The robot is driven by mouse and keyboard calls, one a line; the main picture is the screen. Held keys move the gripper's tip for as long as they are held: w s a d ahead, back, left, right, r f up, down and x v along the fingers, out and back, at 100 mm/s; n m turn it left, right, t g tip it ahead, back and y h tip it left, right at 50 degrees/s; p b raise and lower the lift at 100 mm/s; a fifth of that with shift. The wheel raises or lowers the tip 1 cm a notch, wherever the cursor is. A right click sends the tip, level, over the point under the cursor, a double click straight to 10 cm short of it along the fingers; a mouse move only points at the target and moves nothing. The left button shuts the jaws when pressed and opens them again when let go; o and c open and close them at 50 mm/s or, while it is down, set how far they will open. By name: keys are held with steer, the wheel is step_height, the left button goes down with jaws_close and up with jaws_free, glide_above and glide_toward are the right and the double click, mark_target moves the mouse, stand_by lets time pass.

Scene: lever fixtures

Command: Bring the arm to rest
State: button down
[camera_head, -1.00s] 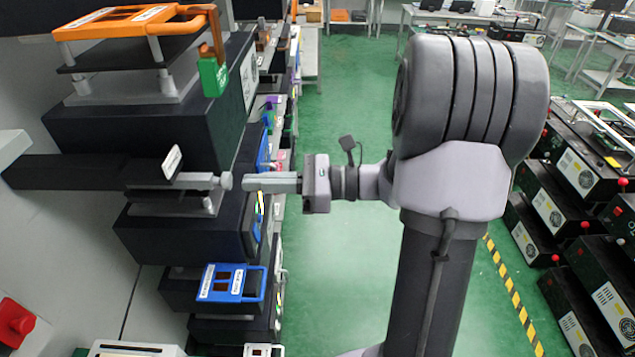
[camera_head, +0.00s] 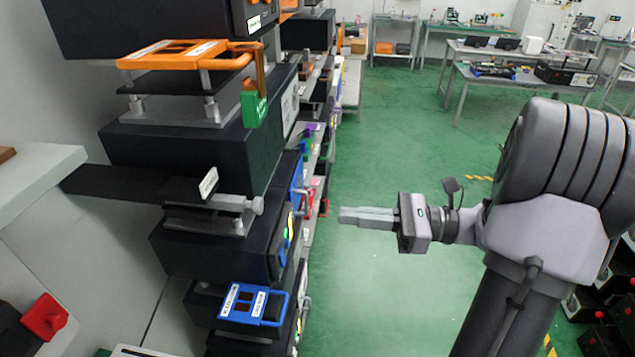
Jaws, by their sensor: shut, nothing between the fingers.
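My gripper (camera_head: 350,216) is shut and empty, pointing left in the head view. It hangs over the green floor, apart from the lever fixtures. A gap lies between its tips and the grey lever knob (camera_head: 258,205) on a black fixture to its left. My arm reaches in from the right side of the picture.
Black fixtures stack up on the left. One carries an orange-handled frame (camera_head: 165,56) with a green tag (camera_head: 253,108); a lower one carries a blue-handled frame (camera_head: 263,322). A red block (camera_head: 44,317) is at lower left. Tables (camera_head: 520,84) stand far back. The green floor (camera_head: 390,150) is open.

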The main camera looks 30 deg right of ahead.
steer(key=s+a+f+n+g+h+b, duration=0.2)
steer(key=s+a+f+n+h+b, duration=0.3)
steer(key=a+n, duration=0.4)
steer(key=s+a+f+n+g+h+b, duration=0.2)
steer(key=s+a+f+n+h+b, duration=0.4)
steer(key=n, duration=0.5)
steer(key=shift+s+a+f+n+g+h+b, duration=0.3)
steer(key=shift+a+f+h+b, duration=0.5)
steer(key=shift+a+f+b, duration=0.8)
steer(key=shift+w+d+f, duration=0.1)
steer(key=shift+d+f, duration=0.05)
steer(key=shift+d, duration=0.05)
